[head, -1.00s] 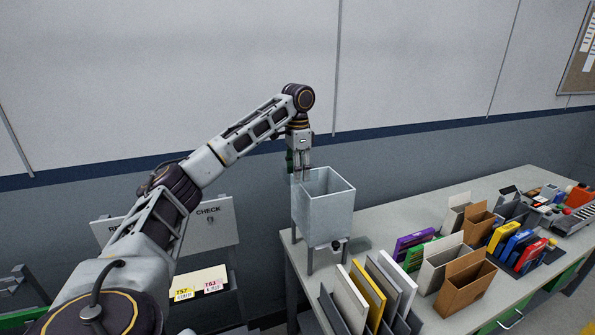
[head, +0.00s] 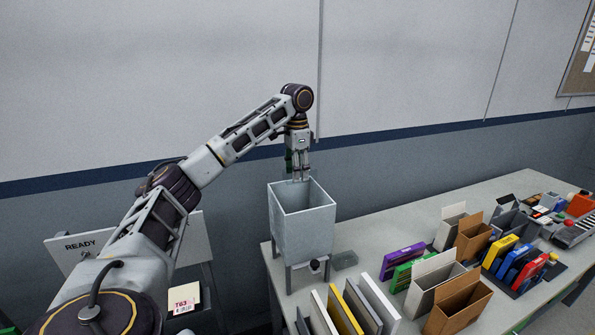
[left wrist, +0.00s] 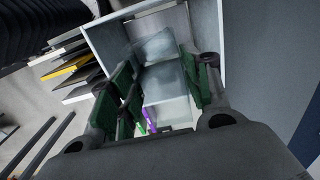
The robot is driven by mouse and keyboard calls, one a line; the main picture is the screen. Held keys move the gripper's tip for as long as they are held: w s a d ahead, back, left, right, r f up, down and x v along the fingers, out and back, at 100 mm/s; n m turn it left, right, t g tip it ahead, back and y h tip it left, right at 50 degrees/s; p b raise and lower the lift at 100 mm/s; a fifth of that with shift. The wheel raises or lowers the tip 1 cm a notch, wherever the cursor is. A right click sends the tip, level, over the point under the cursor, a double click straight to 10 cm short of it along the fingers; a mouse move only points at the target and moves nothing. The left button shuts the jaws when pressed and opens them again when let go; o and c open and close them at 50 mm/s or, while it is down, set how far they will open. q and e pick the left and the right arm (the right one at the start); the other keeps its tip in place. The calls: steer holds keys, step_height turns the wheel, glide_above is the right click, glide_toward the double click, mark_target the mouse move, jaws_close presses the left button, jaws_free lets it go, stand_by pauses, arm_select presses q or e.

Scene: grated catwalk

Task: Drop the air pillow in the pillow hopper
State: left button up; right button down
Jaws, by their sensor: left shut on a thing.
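The pillow hopper is a grey, open-topped metal box on legs (head: 303,238) at the left end of the bench. My left gripper (head: 300,179) points down at the hopper's back rim, near the middle of that side. In the left wrist view the green-padded fingers (left wrist: 162,88) stand apart with a pale, see-through thing between them, which I take to be the air pillow (left wrist: 166,78). The hopper's inner wall (left wrist: 207,28) shows behind it. The pillow's outline is faint, and I cannot make it out in the head view. My right gripper is out of view.
The bench (head: 385,237) holds upright panels (head: 348,308), brown cartons (head: 458,302), a purple box (head: 402,260) and coloured bins (head: 515,257) right of the hopper. A READY sign board (head: 85,246) stands at left. The wall is behind.

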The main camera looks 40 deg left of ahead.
arm_select(q)
steer(key=shift+f, duration=0.25)
steer(key=shift+f, duration=1.75)
steer(key=o, duration=1.3)
steer(key=shift+r, duration=0.2)
steer(key=shift+r, duration=1.85)
